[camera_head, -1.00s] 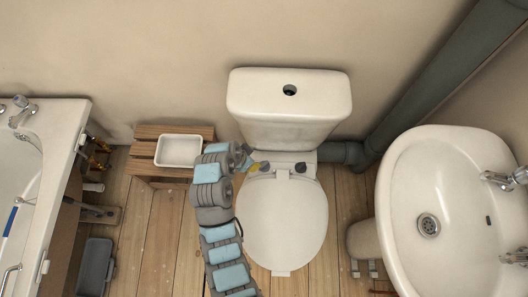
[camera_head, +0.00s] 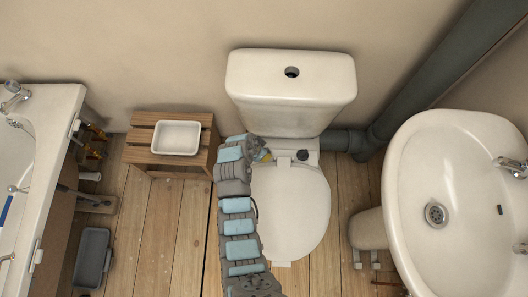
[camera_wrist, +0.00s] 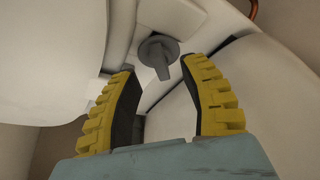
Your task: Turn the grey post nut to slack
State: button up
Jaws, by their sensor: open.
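In the wrist view a dark grey post nut (camera_wrist: 158,52) with a round head and a flat tab stands on a white surface, just beyond and between my fingertips. My gripper (camera_wrist: 158,68) is open, with a yellow-backed, dark-padded finger on each side and nothing held. Neither finger visibly touches the nut. In the head view my gripper (camera_head: 264,155) is at the left rear of the toilet seat (camera_head: 290,212), below the cistern (camera_head: 290,95). Another dark grey nut (camera_head: 302,155) shows at the right hinge; the left hinge is hidden behind my gripper.
A wooden stool (camera_head: 140,157) with a white tray (camera_head: 196,138) stands left of the toilet. A sink (camera_head: 470,165) is at the right, a bathtub (camera_head: 45,150) at the left. A grey pipe (camera_head: 415,85) runs behind. A grey tray (camera_head: 92,258) lies on the floor.

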jog(key=shift+b+x, duration=0.3)
jog(key=shift+x, duration=1.2)
grip_shut()
